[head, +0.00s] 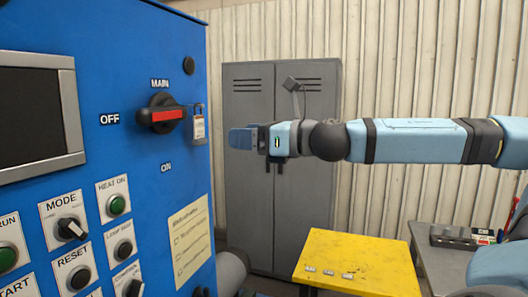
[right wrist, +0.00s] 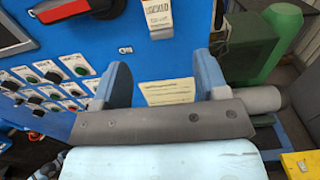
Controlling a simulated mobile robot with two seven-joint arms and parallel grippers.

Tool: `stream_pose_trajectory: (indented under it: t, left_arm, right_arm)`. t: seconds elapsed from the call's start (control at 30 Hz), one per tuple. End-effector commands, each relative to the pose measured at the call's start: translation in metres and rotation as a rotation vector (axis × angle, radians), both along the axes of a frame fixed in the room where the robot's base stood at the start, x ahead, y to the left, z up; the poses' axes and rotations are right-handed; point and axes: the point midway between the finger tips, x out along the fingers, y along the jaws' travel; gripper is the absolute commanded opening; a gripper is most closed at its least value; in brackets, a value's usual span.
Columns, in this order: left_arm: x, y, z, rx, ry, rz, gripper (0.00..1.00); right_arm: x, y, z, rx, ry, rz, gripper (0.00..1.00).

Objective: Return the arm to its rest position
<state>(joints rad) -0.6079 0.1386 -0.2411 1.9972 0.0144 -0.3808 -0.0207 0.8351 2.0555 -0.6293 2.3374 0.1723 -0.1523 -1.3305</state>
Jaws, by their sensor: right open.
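My right arm (head: 420,140) reaches in from the right, stretched out level. My right gripper (head: 237,139) is in front of the grey locker, to the right of the blue control cabinet (head: 140,35). In the right wrist view its two blue fingers (right wrist: 162,75) stand wide apart with nothing between them. The main switch (head: 162,115) has its red handle lying level, in line with the OFF label. A padlock with a tag (head: 199,127) hangs at the right of the switch, apart from the gripper. My left gripper is not in view.
A grey locker (head: 255,210) stands behind the gripper. A yellow table (head: 350,260) is below the arm, and a grey bench (head: 430,262) with small items is at the right. Buttons and knobs (head: 71,229) cover the cabinet's lower front. Open air lies around the forearm.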

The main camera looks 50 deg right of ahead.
Motion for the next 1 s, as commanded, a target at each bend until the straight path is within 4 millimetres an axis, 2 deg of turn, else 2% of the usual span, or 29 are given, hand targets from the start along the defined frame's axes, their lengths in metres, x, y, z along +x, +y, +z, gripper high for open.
stream_pose_trajectory:
  t: [0.1,0.3,0.67,0.83,1.0]
  left_arm:
    - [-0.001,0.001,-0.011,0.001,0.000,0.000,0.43]
    - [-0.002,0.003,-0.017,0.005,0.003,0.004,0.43]
    - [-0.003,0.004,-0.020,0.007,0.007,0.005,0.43]
    - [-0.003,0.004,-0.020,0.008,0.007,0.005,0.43]
    - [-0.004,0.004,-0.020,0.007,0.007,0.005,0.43]
  right_arm:
    - [-0.017,-0.005,-0.002,-0.003,-0.003,-0.002,0.67]
    - [-0.031,-0.009,-0.001,-0.001,0.000,0.000,0.67]
    - [-0.029,-0.006,-0.004,0.015,0.009,0.006,0.67]
    - [-0.003,0.015,-0.035,0.131,0.063,0.034,0.67]
    - [0.030,0.048,-0.086,0.344,0.156,0.051,0.67]
